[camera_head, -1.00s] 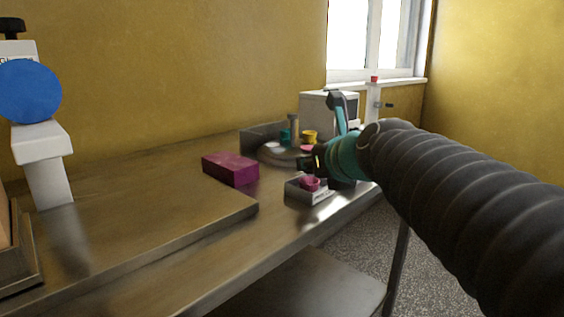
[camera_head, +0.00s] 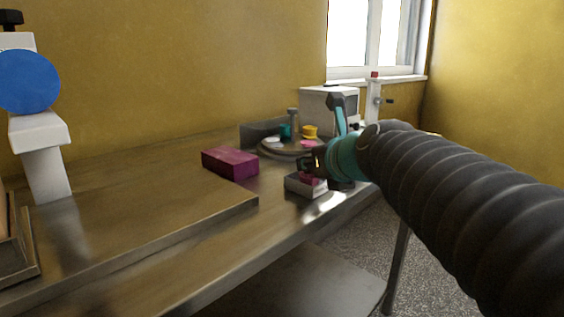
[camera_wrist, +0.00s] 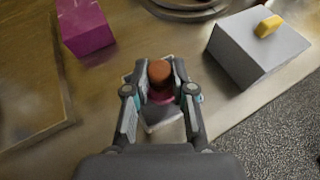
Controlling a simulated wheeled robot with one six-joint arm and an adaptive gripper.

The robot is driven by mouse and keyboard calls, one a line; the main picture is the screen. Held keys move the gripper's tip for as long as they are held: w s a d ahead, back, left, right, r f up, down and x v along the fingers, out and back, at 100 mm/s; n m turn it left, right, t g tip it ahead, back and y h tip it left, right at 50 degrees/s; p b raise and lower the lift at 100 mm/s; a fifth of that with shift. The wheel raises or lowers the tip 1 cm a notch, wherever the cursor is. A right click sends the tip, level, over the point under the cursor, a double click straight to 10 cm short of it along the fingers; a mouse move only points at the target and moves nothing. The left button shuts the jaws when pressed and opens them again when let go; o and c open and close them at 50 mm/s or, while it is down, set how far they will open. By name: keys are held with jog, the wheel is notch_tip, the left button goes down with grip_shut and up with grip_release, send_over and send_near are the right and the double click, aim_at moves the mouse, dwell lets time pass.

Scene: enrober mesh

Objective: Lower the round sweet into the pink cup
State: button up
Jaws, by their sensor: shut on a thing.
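The round sweet (camera_wrist: 159,72) is a brown ball between the two fingers of my gripper (camera_wrist: 160,84) in the wrist view; my gripper is shut on it. The pink cup (camera_wrist: 160,97) shows just beneath the sweet and between the fingers. I cannot tell whether sweet and cup touch. In the head view my gripper (camera_head: 312,160) is pointed down over the pink cup (camera_head: 308,179), which is partly hidden by it. The cup stands on a small pale grey tray (camera_head: 303,190), whose edge also shows in the wrist view (camera_wrist: 165,124).
A magenta box (camera_head: 230,163) lies to the left on the metal table. In the wrist view a grey box (camera_wrist: 250,50) with a yellow piece (camera_wrist: 268,26) stands at right, near the table edge.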

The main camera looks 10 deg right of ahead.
jog(key=shift+f, duration=0.4)
dwell(0.3)
jog(key=o, duration=0.9)
